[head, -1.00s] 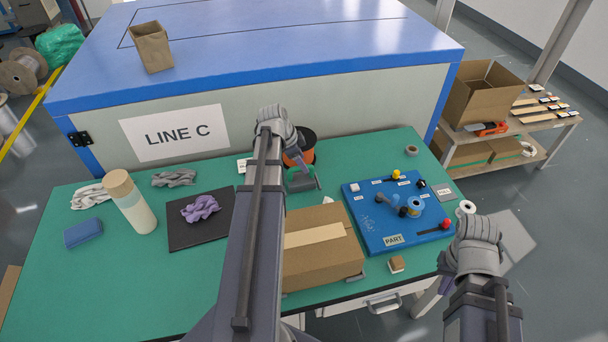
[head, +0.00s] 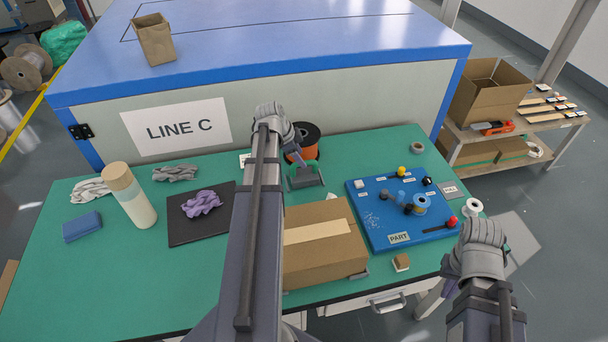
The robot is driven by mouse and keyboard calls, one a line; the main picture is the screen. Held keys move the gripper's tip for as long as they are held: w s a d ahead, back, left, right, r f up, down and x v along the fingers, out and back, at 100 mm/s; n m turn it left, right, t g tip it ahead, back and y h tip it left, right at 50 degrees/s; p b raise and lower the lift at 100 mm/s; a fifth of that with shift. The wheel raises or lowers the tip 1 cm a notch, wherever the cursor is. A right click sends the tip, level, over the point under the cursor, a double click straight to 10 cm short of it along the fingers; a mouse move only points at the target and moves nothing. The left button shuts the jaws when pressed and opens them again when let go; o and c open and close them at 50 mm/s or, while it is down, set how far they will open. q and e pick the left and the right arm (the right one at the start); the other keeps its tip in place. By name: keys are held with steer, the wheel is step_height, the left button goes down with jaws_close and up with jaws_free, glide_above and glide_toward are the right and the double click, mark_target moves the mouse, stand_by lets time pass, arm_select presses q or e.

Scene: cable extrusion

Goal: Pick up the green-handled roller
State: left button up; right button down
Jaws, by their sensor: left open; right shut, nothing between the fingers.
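A small green-and-grey item (head: 305,180) stands on the table near the foot of the machine, just right of my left forearm. It may be the green-handled roller, but it is too small and partly covered to be sure. My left gripper (head: 302,164) is open at the upper edge of this item; I cannot tell whether they touch. My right gripper (head: 449,268) is shut and empty beside the table's right front edge, mostly hidden by its own wrist.
An orange-and-black spool (head: 308,152) stands behind the green item. A cardboard box (head: 322,262) lies in front of it. A blue board (head: 375,236) with pegs and small parts lies to the right. A bottle (head: 138,212) and black mat (head: 185,236) are at left.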

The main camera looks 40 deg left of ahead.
mark_target(304, 171)
arm_select(q)
steer(key=b+x, duration=0.2)
steer(key=x, duration=0.1)
steer(key=b+x, duration=0.2)
steer(key=shift+s+d+f, duration=0.1)
steer(key=shift+s, duration=0.2)
jaws_close()
